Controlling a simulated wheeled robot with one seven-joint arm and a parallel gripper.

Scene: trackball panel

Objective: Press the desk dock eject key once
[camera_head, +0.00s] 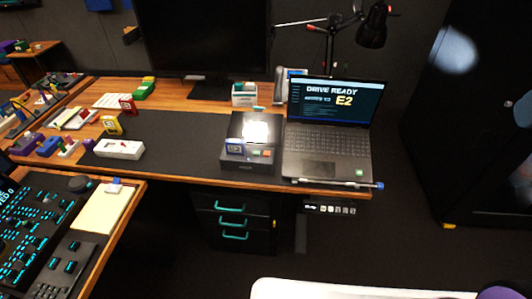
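A black desk dock (240,165) sits on the wooden desk, just left of the laptop. Its top has a bright glare patch. Near its front edge are a small blue item (235,148), a small green key (256,153) and a small reddish key (267,153). Labels on the keys are too small to read, so I cannot tell which is the eject key. The open laptop (327,146) shows "DRIVE READY" and "E2" on its screen. My gripper is not in view.
A black monitor (200,40) stands behind the dock, with a desk lamp (372,25) at right. A pen-like rod (335,183) lies along the desk's front edge. Drawers (232,222) are below. A control panel (35,225) fills the lower left.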

